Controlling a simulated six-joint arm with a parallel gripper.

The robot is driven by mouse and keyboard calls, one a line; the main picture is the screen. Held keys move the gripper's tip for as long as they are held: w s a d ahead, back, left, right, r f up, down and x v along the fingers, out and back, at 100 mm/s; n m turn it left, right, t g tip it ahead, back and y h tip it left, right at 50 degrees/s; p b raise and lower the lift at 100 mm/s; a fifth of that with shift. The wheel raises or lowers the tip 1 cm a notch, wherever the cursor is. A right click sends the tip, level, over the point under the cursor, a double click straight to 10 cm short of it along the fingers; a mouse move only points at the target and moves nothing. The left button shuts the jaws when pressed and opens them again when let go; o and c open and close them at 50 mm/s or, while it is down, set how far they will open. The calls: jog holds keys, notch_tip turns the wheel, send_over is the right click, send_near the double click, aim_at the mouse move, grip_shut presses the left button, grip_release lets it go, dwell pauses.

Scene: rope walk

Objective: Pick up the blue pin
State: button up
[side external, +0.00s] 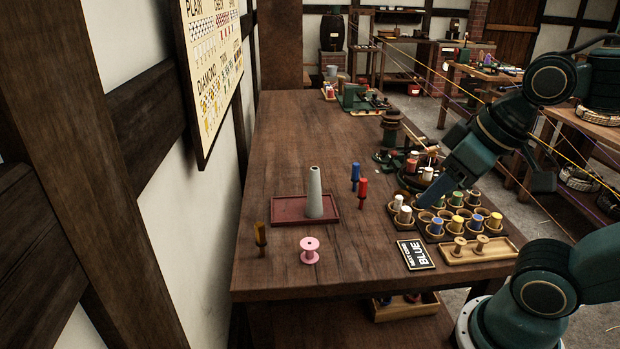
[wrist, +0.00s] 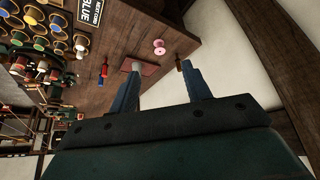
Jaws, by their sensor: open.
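The blue pin (side external: 355,176) stands upright on the bench, right of and behind the grey cone (side external: 314,192). A red pin (side external: 363,188) stands close beside it, nearer the camera. In the wrist view, small red and blue shapes (wrist: 102,74) appear left of the cone; I cannot clearly separate the two pins there. My gripper (side external: 430,194) is open and empty, over the spool rack side of the bench, right of the blue pin. Its two fingers (wrist: 160,80) are spread apart in the wrist view. The blue pin is not between them.
The cone stands on a dark red tray (side external: 287,210). A pink spool (side external: 310,251) and a brown-yellow pin (side external: 261,239) are near the front left. A card reading BLUE (side external: 416,255) lies before the spool cups. Bare wood surrounds the pins' left and back.

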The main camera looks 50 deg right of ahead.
jog(key=w+d+r, duration=0.3)
jog(key=w+d, duration=0.1)
jog(key=w, duration=0.7)
jog(key=m+g, duration=0.1)
jog(key=m, duration=0.1)
send_over(357, 164)
jog(key=s+a, duration=0.1)
jog(key=s, duration=0.3)
notch_tip(357, 164, down, 16)
jog(key=shift+d+f+h, duration=0.25)
jog(key=shift+f+h, duration=0.05)
jog(key=shift+f, duration=0.2)
jog(key=shift+f, duration=0.1)
jog(key=shift+x, duration=4.2)
